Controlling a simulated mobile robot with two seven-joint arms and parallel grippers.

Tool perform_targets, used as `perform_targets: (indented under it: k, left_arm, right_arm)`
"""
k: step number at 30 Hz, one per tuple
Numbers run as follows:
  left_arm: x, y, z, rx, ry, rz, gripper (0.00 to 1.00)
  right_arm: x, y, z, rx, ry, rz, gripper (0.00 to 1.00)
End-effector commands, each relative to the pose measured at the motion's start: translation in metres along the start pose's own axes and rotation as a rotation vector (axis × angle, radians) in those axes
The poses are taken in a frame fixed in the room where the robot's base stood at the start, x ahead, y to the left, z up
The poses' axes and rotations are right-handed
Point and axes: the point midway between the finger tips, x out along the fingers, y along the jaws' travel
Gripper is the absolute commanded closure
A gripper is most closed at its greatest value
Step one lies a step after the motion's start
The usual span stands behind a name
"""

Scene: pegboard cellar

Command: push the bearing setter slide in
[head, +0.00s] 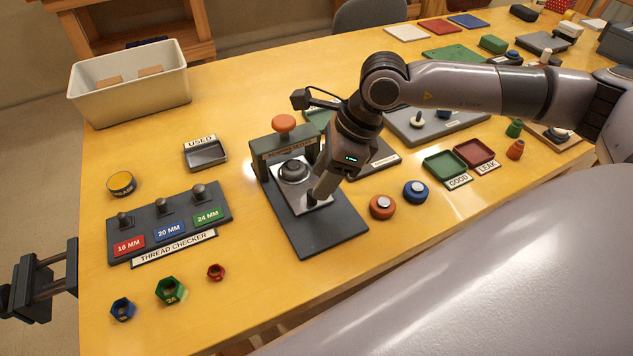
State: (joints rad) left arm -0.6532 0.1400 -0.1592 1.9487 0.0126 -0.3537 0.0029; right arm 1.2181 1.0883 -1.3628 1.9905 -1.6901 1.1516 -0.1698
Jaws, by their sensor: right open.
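The bearing setter has a dark base (325,228), a green frame (262,152) and an orange knob (284,123) on top. Its pale metal slide plate (290,200) carries a dark round bearing seat (293,171) and sits partly out in front of the frame. My right gripper (319,196) is open and points down at the slide's right front side. Its fingers cover part of the slide, and I cannot tell whether they touch it. My left gripper is not in view.
The thread checker (170,225) stands left, with several loose nuts in front. A used tray (206,153) lies behind it. A dark vise (40,288) projects from the left table edge.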

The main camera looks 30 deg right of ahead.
Motion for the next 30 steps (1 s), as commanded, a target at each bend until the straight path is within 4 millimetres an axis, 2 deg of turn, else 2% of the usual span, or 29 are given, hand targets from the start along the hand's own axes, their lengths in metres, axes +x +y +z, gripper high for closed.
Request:
perform_targets:
  k: [3, 7, 18, 22, 23, 30]
  left_arm:
    - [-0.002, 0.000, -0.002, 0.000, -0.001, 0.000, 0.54]
    - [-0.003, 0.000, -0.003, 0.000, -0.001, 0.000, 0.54]
    - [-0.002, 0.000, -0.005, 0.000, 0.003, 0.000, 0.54]
    - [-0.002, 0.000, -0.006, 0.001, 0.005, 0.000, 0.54]
    - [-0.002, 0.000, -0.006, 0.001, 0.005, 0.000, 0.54]
    - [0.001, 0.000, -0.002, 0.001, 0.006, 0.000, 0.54]
  right_arm:
    - [0.019, 0.000, 0.000, 0.000, 0.003, 0.002, 0.54]
    - [0.033, 0.000, 0.000, 0.001, 0.002, 0.000, 0.54]
    - [0.041, -0.001, 0.000, 0.001, 0.001, -0.002, 0.54]
    - [0.041, -0.001, 0.000, 0.001, 0.002, -0.002, 0.96]
    - [0.040, -0.001, 0.000, 0.001, 0.002, -0.002, 1.00]
    - [0.043, -0.007, 0.002, 0.000, 0.001, -0.005, 1.00]
